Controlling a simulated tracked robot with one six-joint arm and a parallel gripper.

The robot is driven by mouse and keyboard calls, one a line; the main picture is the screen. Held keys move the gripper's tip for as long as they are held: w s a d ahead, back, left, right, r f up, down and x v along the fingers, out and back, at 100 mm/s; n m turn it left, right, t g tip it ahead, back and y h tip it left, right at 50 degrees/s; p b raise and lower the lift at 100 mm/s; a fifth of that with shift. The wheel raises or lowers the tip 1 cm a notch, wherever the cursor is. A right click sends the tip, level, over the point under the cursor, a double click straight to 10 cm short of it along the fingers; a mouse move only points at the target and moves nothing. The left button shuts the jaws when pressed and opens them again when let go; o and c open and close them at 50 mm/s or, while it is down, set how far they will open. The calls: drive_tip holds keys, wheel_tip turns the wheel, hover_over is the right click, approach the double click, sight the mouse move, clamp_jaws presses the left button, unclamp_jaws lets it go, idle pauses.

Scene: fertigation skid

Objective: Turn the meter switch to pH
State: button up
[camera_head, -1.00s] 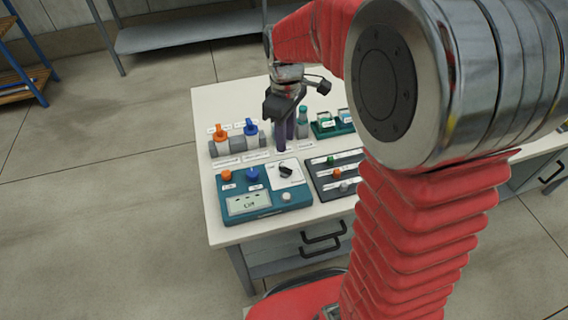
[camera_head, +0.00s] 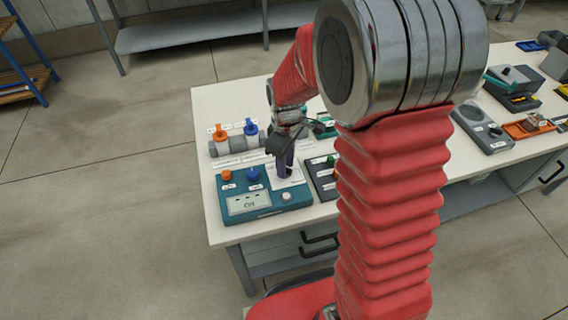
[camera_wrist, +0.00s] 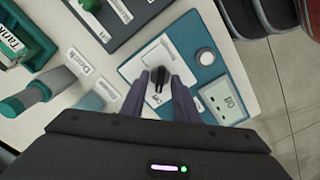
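The teal meter (camera_head: 262,206) stands near the left front of the table, with a display (camera_wrist: 222,101) whose characters I cannot read surely. Its switch is a black knob (camera_wrist: 158,79) on a white plate (camera_wrist: 145,64). My gripper (camera_wrist: 159,84) is open, with its two purple fingers on either side of the knob; a gap shows at each side. In the head view my gripper (camera_head: 284,168) points down over the white plate and hides the knob. Small lettering lies beside the knob, too small to read for certain.
Orange (camera_head: 226,175) and blue (camera_head: 253,174) caps stand on the meter. Bottles with orange (camera_head: 220,132) and blue (camera_head: 250,128) tops stand in a rack behind. A dark panel (camera_head: 324,181) lies close to the right. A white round button (camera_wrist: 206,57) sits on the meter.

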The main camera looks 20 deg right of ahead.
clamp_jaws()
